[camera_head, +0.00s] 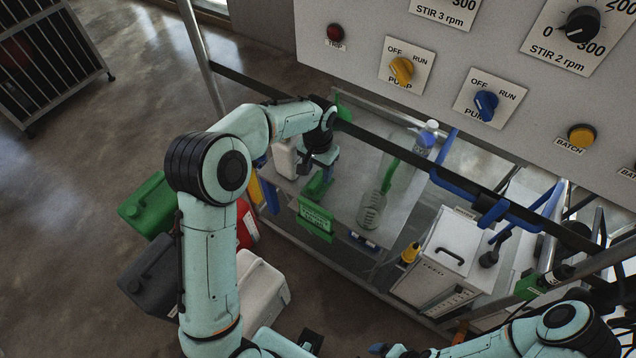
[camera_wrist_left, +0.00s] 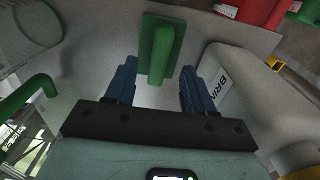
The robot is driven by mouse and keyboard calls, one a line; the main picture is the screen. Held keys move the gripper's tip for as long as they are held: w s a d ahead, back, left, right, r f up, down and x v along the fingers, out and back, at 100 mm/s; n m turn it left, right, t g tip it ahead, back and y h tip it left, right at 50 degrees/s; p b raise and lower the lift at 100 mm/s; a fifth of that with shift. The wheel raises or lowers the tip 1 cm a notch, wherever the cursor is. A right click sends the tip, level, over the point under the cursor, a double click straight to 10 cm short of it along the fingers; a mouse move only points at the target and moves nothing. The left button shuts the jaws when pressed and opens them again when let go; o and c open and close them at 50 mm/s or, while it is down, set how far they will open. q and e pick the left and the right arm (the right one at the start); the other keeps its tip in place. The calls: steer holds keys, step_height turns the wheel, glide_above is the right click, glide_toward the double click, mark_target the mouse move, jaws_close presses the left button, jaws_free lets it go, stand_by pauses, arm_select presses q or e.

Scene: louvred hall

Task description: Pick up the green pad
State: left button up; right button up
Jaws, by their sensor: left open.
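The green pad (camera_wrist_left: 158,60) is a flat upright-looking green piece with a raised block on it, seen between and just beyond my finger tips in the left wrist view. In the head view a green piece (camera_head: 317,186) shows just below my left gripper (camera_head: 322,160), over the grey table. My left gripper (camera_wrist_left: 158,88) is open, its two blue fingers on either side of the pad, with gaps between them and it. I cannot tell how far below the fingers the pad lies. My right gripper is out of view; only part of that arm shows at lower right.
A white labelled container (camera_wrist_left: 240,90) stands close to the right finger in the left wrist view. A green sign (camera_head: 315,218) hangs at the table's front edge. A clear bottle (camera_head: 371,210) is to the right. A dark bar crosses above the table.

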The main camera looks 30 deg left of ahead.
mark_target(318, 178)
arm_select(q)
step_height(318, 178, down, 4)
steer(key=shift+f, duration=0.1)
jaws_close()
steer(key=shift+r, duration=0.25)
step_height(318, 178, up, 7)
steer(key=shift+r, duration=0.1)
steer(key=s, duration=0.2)
steer(key=s+a+f+b, duration=0.1)
steer(key=shift+s, duration=0.25)
steer(key=s+a+b, duration=0.1)
steer(key=s+a, duration=0.1)
steer(key=s, duration=0.5)
steer(key=s+a+b, duration=0.2)
steer(key=s, duration=0.4)
steer(key=shift+s+a+r, duration=0.2)
steer(key=shift+s+a, duration=0.05)
steer(key=shift+s, duration=0.15)
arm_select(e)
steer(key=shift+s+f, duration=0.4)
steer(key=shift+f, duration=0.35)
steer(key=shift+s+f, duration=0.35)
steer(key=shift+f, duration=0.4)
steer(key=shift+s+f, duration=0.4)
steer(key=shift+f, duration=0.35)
